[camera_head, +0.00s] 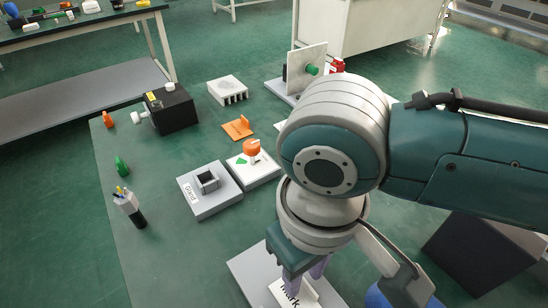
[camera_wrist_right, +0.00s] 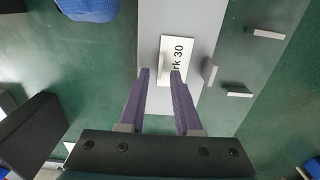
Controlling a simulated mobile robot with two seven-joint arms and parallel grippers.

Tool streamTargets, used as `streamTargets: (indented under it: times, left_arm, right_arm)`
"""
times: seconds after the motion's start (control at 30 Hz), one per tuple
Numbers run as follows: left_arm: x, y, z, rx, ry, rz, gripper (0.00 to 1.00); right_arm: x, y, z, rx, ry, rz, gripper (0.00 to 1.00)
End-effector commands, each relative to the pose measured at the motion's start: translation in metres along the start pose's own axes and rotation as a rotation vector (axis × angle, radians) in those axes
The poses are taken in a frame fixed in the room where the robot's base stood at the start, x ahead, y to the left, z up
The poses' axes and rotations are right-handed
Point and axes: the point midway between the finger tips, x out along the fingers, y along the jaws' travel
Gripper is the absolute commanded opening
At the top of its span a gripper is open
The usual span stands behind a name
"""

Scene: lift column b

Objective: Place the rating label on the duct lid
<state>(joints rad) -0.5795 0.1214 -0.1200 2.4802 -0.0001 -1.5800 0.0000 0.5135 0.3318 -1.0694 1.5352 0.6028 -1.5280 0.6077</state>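A white rating label (camera_wrist_right: 185,45) with black lettering ending in "30" lies on or just above a long grey plate (camera_wrist_right: 208,25), which looks like the duct lid. In the head view the label (camera_head: 308,292) shows beside my fingers and the grey plate (camera_head: 244,270) is partly hidden by my arm. My right gripper (camera_wrist_right: 160,73) has purple fingers pointing down at the label's left part. There is a gap between the fingertips, with a small pale tab between them; I see no clear contact on both sides. My left gripper is not in view.
A grey block marked "Gland" (camera_head: 210,202), an orange knob (camera_head: 251,147) on a white base, a black box (camera_head: 171,108) and a pen cup (camera_head: 130,208) stand on the green table. Small grey bars (camera_wrist_right: 239,91) lie right of the plate. The table's left front area is clear.

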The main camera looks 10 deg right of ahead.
Motion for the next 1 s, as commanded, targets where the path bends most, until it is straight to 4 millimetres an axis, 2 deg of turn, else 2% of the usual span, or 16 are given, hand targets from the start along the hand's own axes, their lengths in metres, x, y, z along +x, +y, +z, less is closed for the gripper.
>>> streamTargets:
  times: [0.3,0.5,0.63,0.8,0.87,1.0]
  left_arm:
    - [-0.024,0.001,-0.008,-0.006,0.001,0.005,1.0]
    - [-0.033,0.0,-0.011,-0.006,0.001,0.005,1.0]
    - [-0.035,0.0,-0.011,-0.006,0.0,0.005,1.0]
    - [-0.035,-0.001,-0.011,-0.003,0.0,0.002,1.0]
    - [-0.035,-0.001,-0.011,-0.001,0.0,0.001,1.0]
    - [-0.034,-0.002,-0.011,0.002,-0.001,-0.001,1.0]
  right_arm:
    - [-0.069,0.0,-0.001,0.0,0.005,-0.001,0.32]
    - [-0.104,0.0,-0.001,0.001,0.002,-0.001,0.32]
    - [-0.116,0.0,-0.001,0.0,0.001,-0.001,0.32]
    - [-0.118,-0.002,0.0,-0.002,0.003,-0.009,0.32]
    - [-0.116,-0.009,0.003,-0.011,0.014,-0.032,0.32]
    - [-0.111,-0.034,0.013,-0.035,0.098,-0.145,0.32]
